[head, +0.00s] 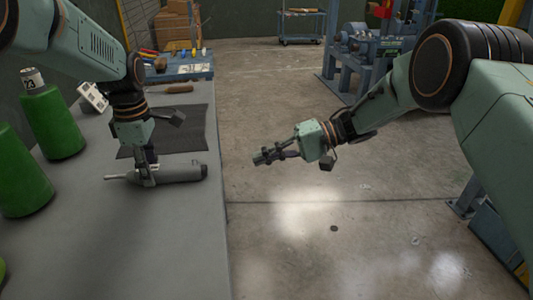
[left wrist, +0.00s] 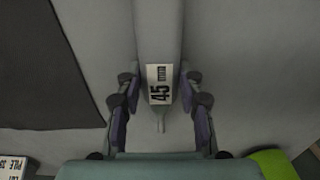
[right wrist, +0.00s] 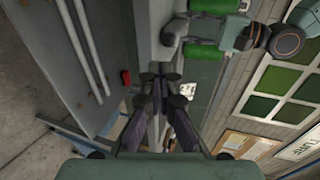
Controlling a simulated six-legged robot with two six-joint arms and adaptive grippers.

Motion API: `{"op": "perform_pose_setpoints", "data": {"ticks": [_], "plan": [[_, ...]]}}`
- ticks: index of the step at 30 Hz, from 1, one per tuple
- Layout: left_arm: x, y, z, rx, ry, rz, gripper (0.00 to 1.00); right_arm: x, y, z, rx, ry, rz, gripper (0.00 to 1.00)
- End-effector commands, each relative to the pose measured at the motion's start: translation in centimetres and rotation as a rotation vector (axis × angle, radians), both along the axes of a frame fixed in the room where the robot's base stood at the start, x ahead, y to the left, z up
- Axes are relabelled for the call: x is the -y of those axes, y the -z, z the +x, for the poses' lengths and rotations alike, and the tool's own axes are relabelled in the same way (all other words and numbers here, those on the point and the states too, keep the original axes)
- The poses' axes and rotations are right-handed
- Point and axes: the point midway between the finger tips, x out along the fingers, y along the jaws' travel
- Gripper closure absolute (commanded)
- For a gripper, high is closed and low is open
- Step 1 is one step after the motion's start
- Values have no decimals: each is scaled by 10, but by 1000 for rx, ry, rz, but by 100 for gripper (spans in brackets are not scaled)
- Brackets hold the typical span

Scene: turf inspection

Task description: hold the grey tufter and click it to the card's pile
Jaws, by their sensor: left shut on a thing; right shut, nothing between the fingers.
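The grey tufter (head: 182,173) is a grey cylinder with a thin nozzle at its left end, low at the bench top; I cannot tell whether it touches. My left gripper (head: 149,172) is over it from above and shut on it. In the left wrist view the tufter (left wrist: 160,40) runs between the fingers (left wrist: 159,101) and bears a "45 mm" label. A white card (head: 93,97) stands beside the green spools; a card reading "PILE" (left wrist: 15,168) shows at the lower left of the left wrist view. My right gripper (head: 266,157) is shut and empty, beyond the bench's right edge.
Green spools (head: 52,122) stand at the bench's left. A dark mat (head: 185,130) lies behind the tufter. A tool tray (head: 178,68) sits at the far end. The bench top (head: 160,250) in front is clear. Blue machinery (head: 365,48) stands beyond open floor.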

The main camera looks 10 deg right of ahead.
Motion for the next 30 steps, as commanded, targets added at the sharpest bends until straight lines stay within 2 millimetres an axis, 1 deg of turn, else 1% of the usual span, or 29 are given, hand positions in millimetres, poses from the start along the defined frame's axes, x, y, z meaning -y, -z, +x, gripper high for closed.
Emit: {"op": "perform_pose_setpoints", "data": {"ticks": [1, 9, 15, 18, 21, 30], "plan": [[0, -1, 0, 1, 0, 0, 100, -11, 4, -1, -1, -4, -2, 100], [0, 0, 0, 1, 0, 0, 100, -58, 19, -1, -2, -2, -1, 100], [0, 0, 0, 1, 0, 0, 100, -86, 18, -1, 1, -1, -1, 100], [0, 0, 0, 1, 0, 0, 100, -93, 18, 0, 1, -1, -1, 100], [0, 0, 0, 1, 0, 0, 100, -97, 18, 0, 1, 0, 0, 100], [0, 0, 0, 1, 0, 0, 100, -97, 18, 0, 0, 0, 0, 100]]}}
